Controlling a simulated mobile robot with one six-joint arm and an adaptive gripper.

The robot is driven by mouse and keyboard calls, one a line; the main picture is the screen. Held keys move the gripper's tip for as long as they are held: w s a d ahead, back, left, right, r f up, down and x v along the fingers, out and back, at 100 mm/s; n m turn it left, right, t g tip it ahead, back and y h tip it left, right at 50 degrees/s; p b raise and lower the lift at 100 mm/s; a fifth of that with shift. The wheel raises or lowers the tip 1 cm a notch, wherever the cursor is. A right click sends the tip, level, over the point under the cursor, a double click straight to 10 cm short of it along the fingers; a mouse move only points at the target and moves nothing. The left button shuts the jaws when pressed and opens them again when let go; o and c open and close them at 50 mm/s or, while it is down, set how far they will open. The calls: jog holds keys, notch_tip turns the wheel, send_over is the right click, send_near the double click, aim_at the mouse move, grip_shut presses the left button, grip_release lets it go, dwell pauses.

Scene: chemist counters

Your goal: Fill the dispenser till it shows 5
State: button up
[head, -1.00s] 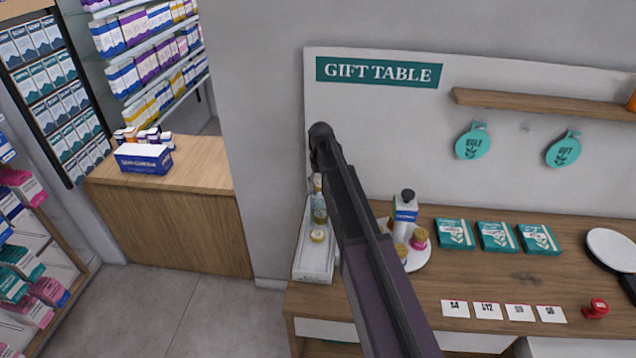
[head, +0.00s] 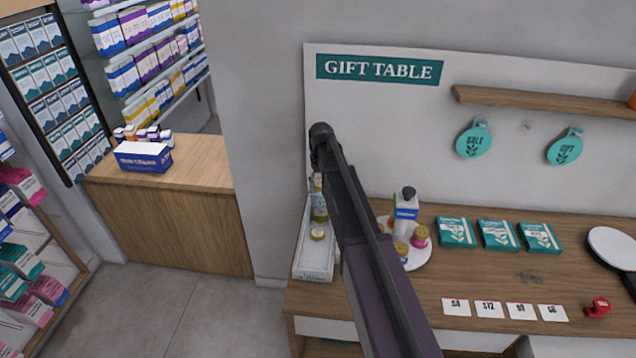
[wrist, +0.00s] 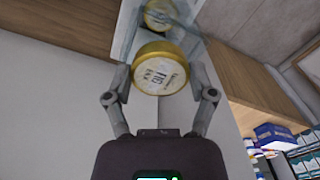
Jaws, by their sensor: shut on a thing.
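In the wrist view my gripper (wrist: 160,76) is shut on a round gold-rimmed tin (wrist: 158,78) with a pale label reading "FIG", one finger on each side. A second gold tin (wrist: 160,15) shows beyond it, by a clear panel. In the head view a long pale tray (head: 313,264) stands at the left end of the gift table, with a gold-lidded tin (head: 317,234) in it and more items behind. This tray may be the dispenser. My arm hides part of it, and my gripper is not visible there. I can make out no number display.
A round white plate (head: 420,262) with a bottle and small jars stands right of my arm. Several teal boxes (head: 497,235), price cards (head: 489,310) and a red item (head: 597,308) lie farther right. A wooden counter (head: 170,215) with a blue box stands at left.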

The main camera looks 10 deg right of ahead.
jog(key=shift+s, duration=0.1)
dwell(0.3)
jog(key=o, duration=1)
jog(key=shift+c, duration=0.2)
jog(key=shift+s, duration=0.1)
jog(key=s+f+m+b, duration=0.1)
jog(key=s+f+b, duration=0.1)
jog(key=s, duration=1.2)
jog(key=s+f+b, duration=0.3)
jog(key=s, duration=1.2)
jog(key=shift+a+f+m, duration=0.2)
jog(key=shift+a+m, duration=0.2)
jog(key=shift+a, duration=0.05)
jog(key=shift+w, duration=0.1)
